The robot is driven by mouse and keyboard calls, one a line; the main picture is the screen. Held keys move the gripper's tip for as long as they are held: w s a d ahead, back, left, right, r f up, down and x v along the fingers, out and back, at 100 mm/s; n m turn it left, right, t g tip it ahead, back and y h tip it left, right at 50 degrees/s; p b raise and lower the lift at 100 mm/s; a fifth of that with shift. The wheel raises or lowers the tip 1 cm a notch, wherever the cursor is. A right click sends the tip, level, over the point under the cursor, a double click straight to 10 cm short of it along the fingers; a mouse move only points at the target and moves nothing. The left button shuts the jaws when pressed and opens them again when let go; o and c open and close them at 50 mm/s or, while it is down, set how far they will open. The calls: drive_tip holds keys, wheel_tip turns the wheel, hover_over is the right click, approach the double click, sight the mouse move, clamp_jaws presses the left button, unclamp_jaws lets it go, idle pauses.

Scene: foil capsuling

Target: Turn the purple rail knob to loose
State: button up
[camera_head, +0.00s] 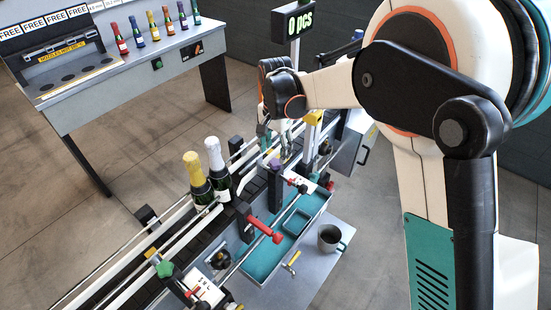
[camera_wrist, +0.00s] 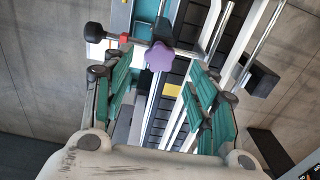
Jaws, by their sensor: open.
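The purple rail knob (camera_head: 274,163) is a small lobed knob on the guide rail beside the conveyor, below my gripper. In the wrist view the purple knob (camera_wrist: 160,57) shows at the upper middle, slightly left of centre, ahead of the teal fingers. My gripper (camera_wrist: 165,85) is open, with one finger on each side of the picture and nothing held. The knob appears between the finger lines but not gripped; I cannot tell the exact distance. In the head view my gripper (camera_head: 283,133) points down over the rail, partly hidden by my wrist.
A yellow-topped bottle (camera_head: 197,178) and a white-topped bottle (camera_head: 218,166) stand on the conveyor. A red handle (camera_head: 265,228), a green knob (camera_head: 165,268), a teal tray (camera_head: 258,272) and a mug (camera_head: 330,238) are nearby. A black knob (camera_wrist: 97,32) sits left of the purple one.

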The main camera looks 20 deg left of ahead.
sight(276, 162)
drive_tip(key=shift+f, duration=2.3)
drive_tip(key=c, duration=1.1)
